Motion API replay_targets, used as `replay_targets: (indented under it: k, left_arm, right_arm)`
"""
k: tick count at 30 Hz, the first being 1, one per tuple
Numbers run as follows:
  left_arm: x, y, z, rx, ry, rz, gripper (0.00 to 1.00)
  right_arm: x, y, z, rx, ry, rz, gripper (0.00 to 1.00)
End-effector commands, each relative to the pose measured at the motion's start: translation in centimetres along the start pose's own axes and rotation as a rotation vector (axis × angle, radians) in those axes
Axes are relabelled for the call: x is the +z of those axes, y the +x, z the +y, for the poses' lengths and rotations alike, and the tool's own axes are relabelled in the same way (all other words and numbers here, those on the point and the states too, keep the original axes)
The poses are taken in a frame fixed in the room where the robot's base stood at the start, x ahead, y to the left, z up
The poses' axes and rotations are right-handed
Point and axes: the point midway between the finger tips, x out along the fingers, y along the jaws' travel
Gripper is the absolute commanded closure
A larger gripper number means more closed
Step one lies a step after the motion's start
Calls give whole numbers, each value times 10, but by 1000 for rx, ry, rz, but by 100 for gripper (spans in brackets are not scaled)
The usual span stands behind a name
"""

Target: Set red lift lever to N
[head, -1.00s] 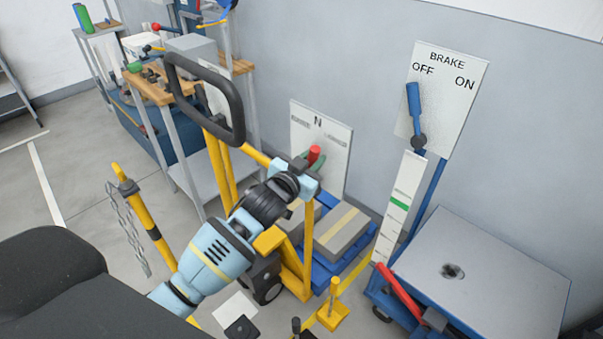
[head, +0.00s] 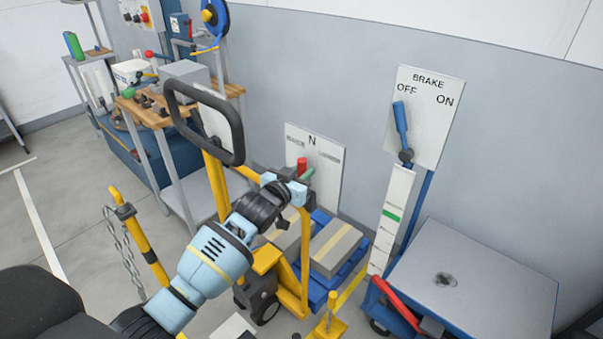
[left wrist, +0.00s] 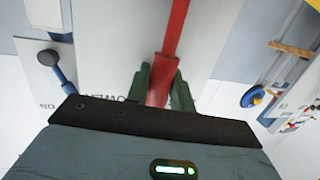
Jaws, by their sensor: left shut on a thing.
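The red lift lever (head: 302,163) stands out from a white wall plate (head: 326,185) marked N at its top. Its red end is just below and slightly left of the N. Smaller side labels are too small to read surely. My left gripper (head: 305,175) is shut on the lever. In the left wrist view the red lever (left wrist: 176,32) runs between the two green fingers (left wrist: 158,88), one on each side. The lever's pivot is hidden. My right gripper is not in view.
A brake plate (head: 436,110) with a blue lever (head: 400,120) at OFF is to the right. A yellow hand truck frame (head: 216,185) with a black handle (head: 238,130) stands close to my left arm. A grey-topped cart (head: 480,285) is at lower right.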

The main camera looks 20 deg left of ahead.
Motion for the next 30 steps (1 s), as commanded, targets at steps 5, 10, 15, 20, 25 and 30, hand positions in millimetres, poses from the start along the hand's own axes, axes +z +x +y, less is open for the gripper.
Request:
replay_targets:
  k: [5,10,15,20,25,30]
  left_arm:
    - [-1,0,0,0,1,3,100]
    - [-1,0,0,0,1,2,58]
    - [0,0,0,0,1,1,56]
    - [0,-1,0,0,1,1,56]
    - [0,-14,0,0,1,1,56]
    - [0,-39,0,0,2,2,56]
  right_arm:
    - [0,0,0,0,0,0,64]
    - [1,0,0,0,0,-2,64]
    - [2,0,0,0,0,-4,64]
    - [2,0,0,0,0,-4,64]
    - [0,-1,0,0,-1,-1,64]
    - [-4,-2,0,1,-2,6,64]
